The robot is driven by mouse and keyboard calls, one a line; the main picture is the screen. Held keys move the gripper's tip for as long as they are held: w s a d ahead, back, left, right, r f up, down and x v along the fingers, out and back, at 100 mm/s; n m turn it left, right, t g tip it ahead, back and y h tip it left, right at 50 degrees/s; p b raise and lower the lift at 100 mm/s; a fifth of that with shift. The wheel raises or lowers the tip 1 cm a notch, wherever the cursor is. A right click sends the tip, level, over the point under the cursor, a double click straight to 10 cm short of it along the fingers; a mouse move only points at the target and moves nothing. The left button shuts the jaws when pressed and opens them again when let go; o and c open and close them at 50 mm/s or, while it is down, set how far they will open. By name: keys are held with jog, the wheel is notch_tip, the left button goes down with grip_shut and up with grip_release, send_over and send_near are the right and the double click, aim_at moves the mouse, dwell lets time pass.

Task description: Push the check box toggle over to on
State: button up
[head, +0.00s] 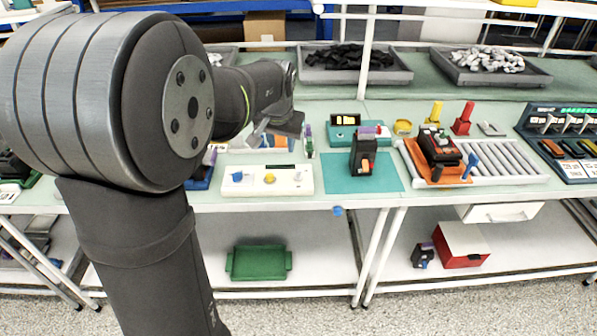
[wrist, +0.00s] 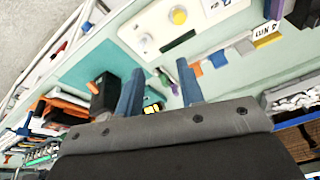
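My gripper (head: 304,140) hangs over the bench near the back edge of the white panel, and its fingers stand apart in the wrist view (wrist: 160,92). A teal box (head: 337,140) with a yellow-and-black window stands just right of it; part of it shows between the fingers in the wrist view (wrist: 152,107). The white panel (head: 292,187) carries a blue knob (head: 238,177) and a yellow knob (head: 270,179). I cannot tell for sure which is the check box, nor read a toggle's position. A small purple-and-green piece (wrist: 169,79) shows between the fingers, apparently beyond them.
A black breaker (head: 363,153) with an orange lever stands on a teal mat (head: 340,183), right of my gripper. Farther right are an orange tray (head: 428,172) with a dark device and a roller conveyor (head: 503,165). Grey bins (head: 357,75) stand behind.

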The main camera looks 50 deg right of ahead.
jog(key=m+h, duration=0.1)
send_near(299, 171)
jog(key=x, duration=1)
jog(key=shift+w+f, duration=0.1)
grip_shut()
